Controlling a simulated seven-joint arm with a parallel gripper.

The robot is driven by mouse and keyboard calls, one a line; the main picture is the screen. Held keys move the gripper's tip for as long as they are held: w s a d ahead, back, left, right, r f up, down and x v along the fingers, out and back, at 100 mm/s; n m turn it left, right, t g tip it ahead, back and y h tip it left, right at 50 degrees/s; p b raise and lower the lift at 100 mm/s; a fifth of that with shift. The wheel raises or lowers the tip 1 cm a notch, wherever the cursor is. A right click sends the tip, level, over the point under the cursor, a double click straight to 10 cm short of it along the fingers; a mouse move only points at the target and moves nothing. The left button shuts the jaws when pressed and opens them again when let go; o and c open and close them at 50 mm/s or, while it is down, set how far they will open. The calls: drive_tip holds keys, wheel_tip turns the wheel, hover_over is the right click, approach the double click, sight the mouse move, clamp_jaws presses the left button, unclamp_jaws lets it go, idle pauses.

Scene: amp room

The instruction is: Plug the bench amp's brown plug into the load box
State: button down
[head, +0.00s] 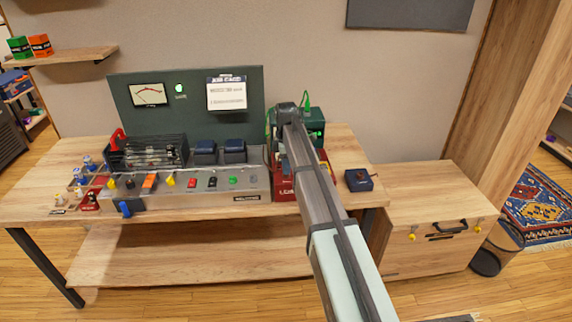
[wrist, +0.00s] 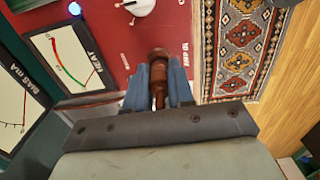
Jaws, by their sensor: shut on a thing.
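The brown plug (wrist: 158,62) is held between the two blue fingers of my gripper (wrist: 159,80) in the wrist view. The gripper is shut on it. The plug's rounded end is over the lower part of the load box's red panel (wrist: 120,45); I cannot tell whether it touches or is in a socket. In the head view the red load box (head: 284,190) stands at the right part of the bench, partly behind my arm. My gripper and the plug are hidden by the arm there. The bench amp (head: 235,185) is a grey chassis left of the load box.
A white knob (wrist: 141,6) and a HEAT meter (wrist: 65,55) are near the plug. A wooden cabinet (head: 420,205) stands beside the bench (head: 60,180). Several small parts crowd the bench's left side.

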drive_tip(key=shift+f, duration=0.1)
idle(0.3)
drive_tip(key=c, duration=0.9)
unclamp_jaws()
wheel_tip(320, 180, up, 14)
drive_tip(key=shift+f, duration=0.1)
